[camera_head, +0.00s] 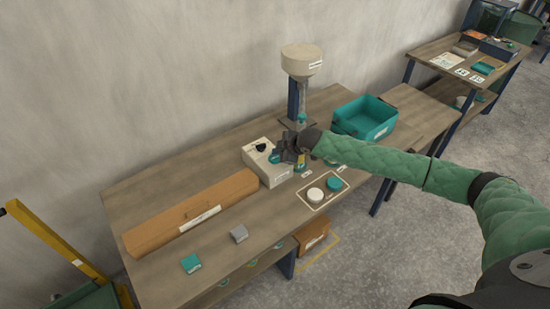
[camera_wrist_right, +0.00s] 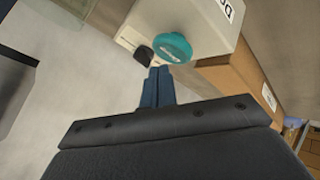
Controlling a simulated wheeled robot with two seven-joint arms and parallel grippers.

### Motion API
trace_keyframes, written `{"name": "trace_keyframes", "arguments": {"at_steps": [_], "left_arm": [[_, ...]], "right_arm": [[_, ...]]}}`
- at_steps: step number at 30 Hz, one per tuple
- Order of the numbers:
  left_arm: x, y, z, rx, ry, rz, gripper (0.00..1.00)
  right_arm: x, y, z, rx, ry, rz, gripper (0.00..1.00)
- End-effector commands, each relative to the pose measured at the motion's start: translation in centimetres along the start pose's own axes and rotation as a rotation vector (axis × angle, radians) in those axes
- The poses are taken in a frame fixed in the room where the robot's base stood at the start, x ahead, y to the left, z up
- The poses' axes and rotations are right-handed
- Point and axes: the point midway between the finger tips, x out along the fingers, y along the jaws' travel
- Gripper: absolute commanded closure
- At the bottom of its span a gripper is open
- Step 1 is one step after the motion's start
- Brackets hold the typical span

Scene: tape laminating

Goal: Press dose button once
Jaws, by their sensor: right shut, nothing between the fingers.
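The dose button is a round teal knob (camera_wrist_right: 172,47) on a white box (camera_wrist_right: 208,22) whose label is partly cut off in the right wrist view. In the head view the white box (camera_head: 256,157) stands on the table, with the teal button (camera_head: 275,157) partly hidden beside my gripper. My right gripper (camera_head: 284,150) is above the box's right part. Its fingers (camera_wrist_right: 159,74) are shut and empty, with the tips close to the button's lower edge in the wrist view; I cannot tell if they touch it. My left gripper is out of view.
A hopper (camera_head: 301,60) on a post stands behind my gripper. A teal bin (camera_head: 365,117) is at the right, a long brown box (camera_head: 190,212) at the left. A marked tray area (camera_head: 322,193) holds a white and a teal round piece.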

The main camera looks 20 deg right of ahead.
Motion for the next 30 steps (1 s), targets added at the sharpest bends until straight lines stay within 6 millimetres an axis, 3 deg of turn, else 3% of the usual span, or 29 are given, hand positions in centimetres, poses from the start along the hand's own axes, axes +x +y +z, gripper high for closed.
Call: {"name": "trace_keyframes", "arguments": {"at_steps": [30], "left_arm": [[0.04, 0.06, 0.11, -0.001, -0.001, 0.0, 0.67]], "right_arm": [[0.76, -0.59, 0.54, 0.0, 0.0, 0.0, 1.0]]}}
